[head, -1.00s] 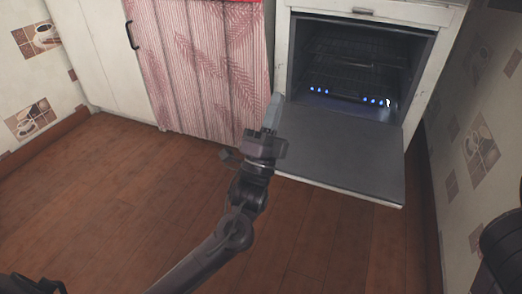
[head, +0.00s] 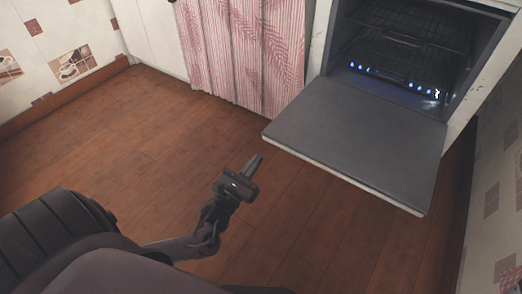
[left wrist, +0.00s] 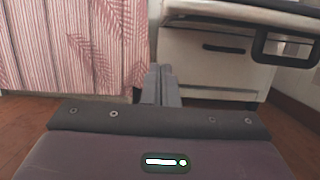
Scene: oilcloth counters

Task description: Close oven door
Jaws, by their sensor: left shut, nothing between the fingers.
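The oven door (head: 355,150) is open in the head view, folded down and roughly level, with its grey inner face up. The oven cavity (head: 400,62) behind it shows wire racks and a row of blue flames. My left gripper (head: 256,160) is shut and empty, to the left of the door's near left corner and apart from it. In the left wrist view its two fingers (left wrist: 161,84) are pressed together, and the door (left wrist: 240,14) shows edge-on at the upper right, over a drawer front with a dark handle (left wrist: 223,48). My right gripper is not in view.
A pink striped curtain (head: 250,50) with leaf prints hangs left of the oven, beside a white cabinet (head: 152,38). Tiled walls (head: 497,190) stand at right and far left. The brown wooden floor (head: 130,130) is clear.

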